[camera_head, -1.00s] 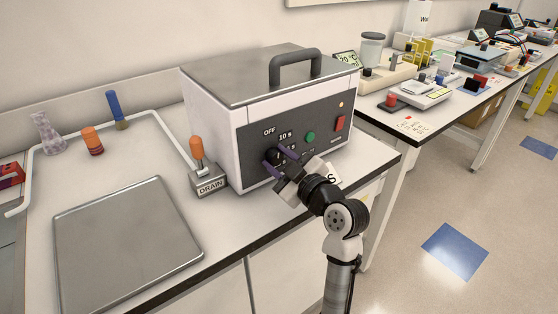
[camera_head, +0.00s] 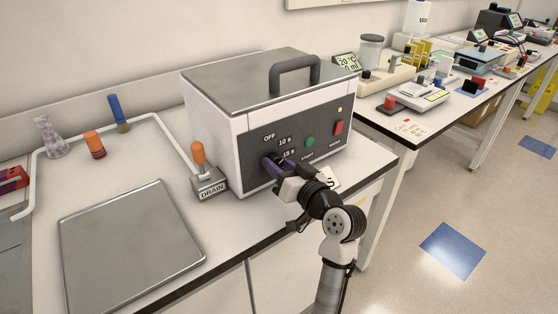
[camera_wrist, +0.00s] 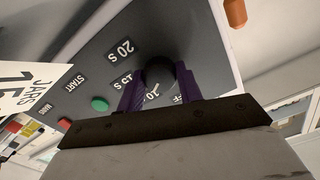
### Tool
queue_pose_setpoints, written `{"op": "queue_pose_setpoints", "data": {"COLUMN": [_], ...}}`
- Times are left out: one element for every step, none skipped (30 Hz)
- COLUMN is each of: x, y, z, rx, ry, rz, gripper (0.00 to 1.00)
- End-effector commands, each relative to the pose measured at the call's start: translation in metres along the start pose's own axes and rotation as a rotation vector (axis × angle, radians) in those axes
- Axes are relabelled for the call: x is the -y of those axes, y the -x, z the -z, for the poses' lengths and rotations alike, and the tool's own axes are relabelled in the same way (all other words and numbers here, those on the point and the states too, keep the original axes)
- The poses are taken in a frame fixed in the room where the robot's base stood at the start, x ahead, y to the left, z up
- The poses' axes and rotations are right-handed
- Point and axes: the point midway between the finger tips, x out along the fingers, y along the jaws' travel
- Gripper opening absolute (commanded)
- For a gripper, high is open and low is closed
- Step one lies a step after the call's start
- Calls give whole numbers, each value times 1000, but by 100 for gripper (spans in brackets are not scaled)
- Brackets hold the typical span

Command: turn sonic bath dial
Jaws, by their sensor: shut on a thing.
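The sonic bath (camera_head: 215,130) is a white box with a steel lid and a dark front panel, standing on the bench. Its round black dial (camera_wrist: 158,72) sits between the two purple fingers in the wrist view. Labels around it include OFF, 10 s, 15 s and 20 s. My gripper (camera_head: 273,165) is at the panel's lower left and shut on the dial, a finger on each side; it also shows in the wrist view (camera_wrist: 162,84). In the head view the fingers hide most of the dial. I cannot tell exactly which label the dial points to.
A green start button (camera_head: 309,142) and a red switch (camera_head: 339,128) are right of the dial. An orange-topped drain lever (camera_head: 198,153) stands left of the bath. A steel lid plate (camera_head: 130,245) lies on the bench at the front left.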

Motion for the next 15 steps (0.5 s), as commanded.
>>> {"op": "queue_pose_setpoints", "data": {"x": [1,1,1,1,1,1,1,1,1,1,1,1,0,0,1], "y": [0,0,0,0,0,0,0,0,0,0,0,0,0,0,0], "z": [1,1,1,1,1,1,1,1,1,1,1,1,1,1,1], "rx": [5,5,5,5,5,4,4,4,5,5,5,4,4,5,6], "ry": [-49,-78,-116,-144,-172,-209,-238,-266,-302,-329,-356,-389,-414,-439,-469], "rz": [1,0,0,0,0,-1,-1,-1,-1,-1,-1,-1,-1,-1,-1], "gripper": [13,13,13,13,13,13,13,13,13,13,13,13,13,13,13]}}
